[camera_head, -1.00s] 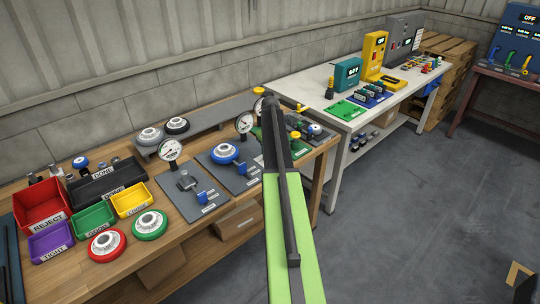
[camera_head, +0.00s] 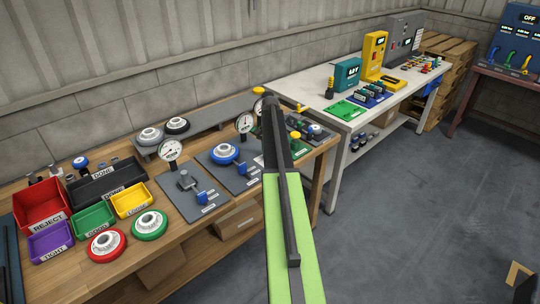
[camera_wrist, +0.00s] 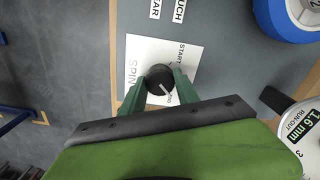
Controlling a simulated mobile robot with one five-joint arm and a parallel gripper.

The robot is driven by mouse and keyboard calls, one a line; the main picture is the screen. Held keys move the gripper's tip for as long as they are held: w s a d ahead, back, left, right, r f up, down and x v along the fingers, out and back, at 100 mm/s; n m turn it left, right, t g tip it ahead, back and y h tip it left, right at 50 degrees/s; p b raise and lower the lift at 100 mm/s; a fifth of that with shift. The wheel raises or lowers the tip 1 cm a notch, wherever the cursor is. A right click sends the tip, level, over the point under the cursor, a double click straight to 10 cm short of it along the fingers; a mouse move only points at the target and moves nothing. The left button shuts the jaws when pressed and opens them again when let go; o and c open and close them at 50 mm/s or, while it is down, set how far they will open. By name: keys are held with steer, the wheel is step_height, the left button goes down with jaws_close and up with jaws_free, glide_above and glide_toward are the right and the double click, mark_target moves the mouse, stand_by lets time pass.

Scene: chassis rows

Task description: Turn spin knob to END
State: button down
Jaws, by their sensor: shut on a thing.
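The spin knob (camera_wrist: 157,76) is a small black dial with a white pointer line, on a white label plate (camera_wrist: 140,50) marked SPIN and START. The pointer line aims to the lower right in the wrist view, towards a small word partly covered by a finger, which looks like END. My gripper (camera_wrist: 160,82) has one green finger on each side of the knob and is shut on it. In the head view my arm covers the knob and the gripper.
A blue and white round part (camera_wrist: 292,16) and a run-out display (camera_wrist: 297,125) stand close by on the grey panel. In the head view, gauges (camera_head: 170,151), bins (camera_head: 41,203) and handwheels (camera_head: 150,224) fill the wooden bench. A white table (camera_head: 300,88) stands beyond.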

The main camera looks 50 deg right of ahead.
steer(key=shift+m, duration=1.7)
steer(key=c, duration=0.9)
jaws_free()
steer(key=shift+r, duration=0.15)
step_height(320, 180, up, 17)
steer(key=p, duration=1.7)
